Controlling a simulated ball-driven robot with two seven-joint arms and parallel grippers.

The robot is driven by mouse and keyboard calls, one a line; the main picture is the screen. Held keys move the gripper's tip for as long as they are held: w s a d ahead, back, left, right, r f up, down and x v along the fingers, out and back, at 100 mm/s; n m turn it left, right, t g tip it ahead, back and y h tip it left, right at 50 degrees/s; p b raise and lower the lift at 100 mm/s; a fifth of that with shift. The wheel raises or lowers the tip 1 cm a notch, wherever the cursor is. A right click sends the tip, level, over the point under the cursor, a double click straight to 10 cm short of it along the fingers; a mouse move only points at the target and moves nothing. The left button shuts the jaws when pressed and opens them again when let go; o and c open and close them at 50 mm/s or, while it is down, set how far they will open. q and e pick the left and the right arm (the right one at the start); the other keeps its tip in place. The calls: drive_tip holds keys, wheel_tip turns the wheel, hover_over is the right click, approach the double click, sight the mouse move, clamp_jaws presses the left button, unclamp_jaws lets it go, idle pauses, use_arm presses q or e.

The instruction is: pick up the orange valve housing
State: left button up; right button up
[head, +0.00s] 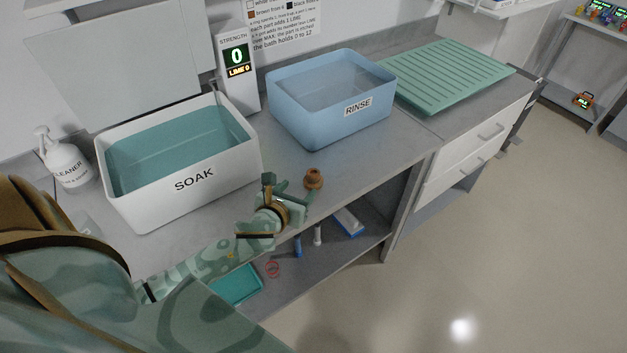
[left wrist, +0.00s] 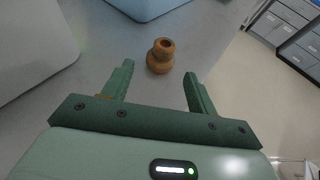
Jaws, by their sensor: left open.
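The orange-brown valve housing (head: 313,179) stands upright on the grey counter, near its front edge, in the head view. In the left wrist view the valve housing (left wrist: 160,56) is a small stepped round body with an opening on top. My left gripper (head: 290,188) is just left of it in the head view. In the left wrist view the left gripper (left wrist: 157,82) is open, its two fingers spread, with the housing ahead of and between the fingertip lines. Nothing is held in it. My right gripper is not in view.
A white SOAK tub (head: 195,180) and a blue RINSE tub (head: 358,106) stand behind on the counter (head: 350,160). A green ribbed drain mat (head: 440,75) lies further right. A strength display (head: 237,70) and a cleaner bottle (head: 62,160) stand at the back. A shelf below holds a teal tray (head: 237,285).

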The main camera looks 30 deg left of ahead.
sight(316, 171)
use_arm(q)
drive_tip(key=b+x, duration=0.1)
drive_tip(key=x, duration=0.5)
drive_tip(key=shift+w+f, duration=0.25)
drive_tip(key=shift+w, duration=0.05)
drive_tip(key=x, duration=0.2)
drive_tip(key=b+x, duration=0.2)
drive_tip(key=x, duration=0.1)
drive_tip(key=shift+w+d+r, duration=0.15)
drive_tip(key=shift+w+r, duration=0.15)
drive_tip(key=shift+w, duration=0.2)
drive_tip(key=shift+s+r, duration=0.1)
drive_tip(key=c, duration=1.1)
